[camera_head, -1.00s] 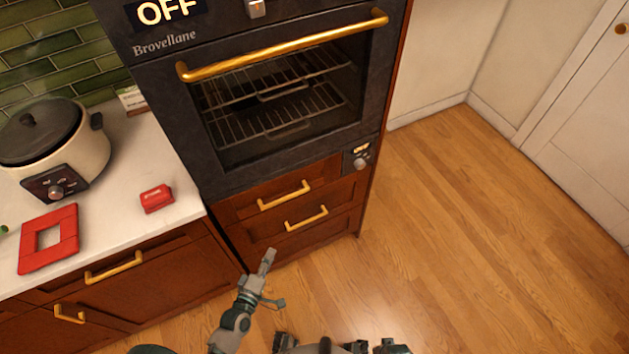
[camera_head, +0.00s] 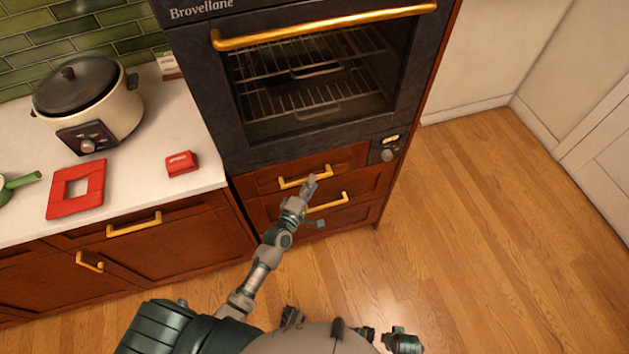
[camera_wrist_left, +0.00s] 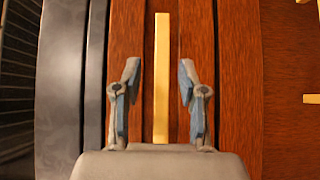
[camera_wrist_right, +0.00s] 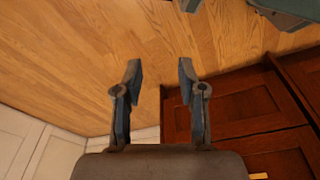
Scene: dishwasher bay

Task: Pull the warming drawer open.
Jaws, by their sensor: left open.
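The warming drawer appears to be the upper reddish-brown drawer (camera_head: 346,163) below the oven; its front looks flush and closed. Its gold bar handle (camera_head: 287,184) also shows in the left wrist view (camera_wrist_left: 162,110). In the left wrist view the open fingers (camera_wrist_left: 159,66) stand on either side of the bar, with gaps on both sides. My right gripper (camera_wrist_right: 160,68) is open and empty, above the wood floor, away from the handle.
A lower drawer with a gold handle (camera_head: 328,202) sits just below. The oven (camera_head: 220,130) with its long gold handle (camera_head: 330,27) is above. At left, the counter (camera_head: 130,186) holds a cooker (camera_head: 118,105) and red items. Floor (camera_head: 470,240) at right is clear.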

